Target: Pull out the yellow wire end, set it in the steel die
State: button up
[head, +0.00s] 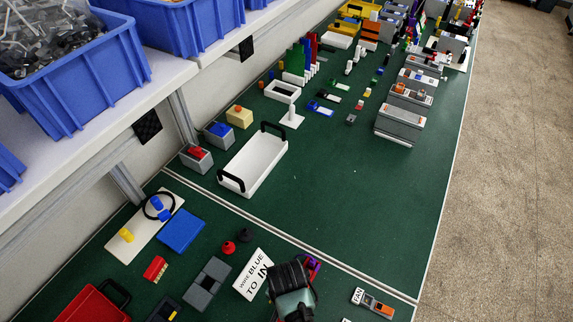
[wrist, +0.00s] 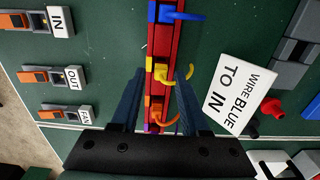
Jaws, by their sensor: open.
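In the wrist view a red rail (wrist: 168,38) stands upright in the picture. The yellow wire end (wrist: 160,73) is a small yellow block on it, and its yellow wire curves right, partly behind a finger. My gripper (wrist: 157,78) is open, with one dark finger on each side of the rail near the yellow end. I cannot tell whether either finger touches it. In the head view my gripper (head: 293,292) hides most of the rail. A grey block (head: 207,284) lies left of it and also shows in the wrist view (wrist: 292,48); I cannot tell whether it is the steel die.
A blue end (wrist: 160,13) and an orange end (wrist: 154,112) share the rail. A "WIRE BLUE TO IN" card (wrist: 238,92) lies beside it. IN, OUT and FAN terminals (wrist: 55,75) stand left.

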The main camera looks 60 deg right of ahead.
jog(key=shift+w+f, duration=0.1)
jog(key=shift+f, duration=0.65)
grip_shut()
jog(key=shift+r+p, duration=1.8)
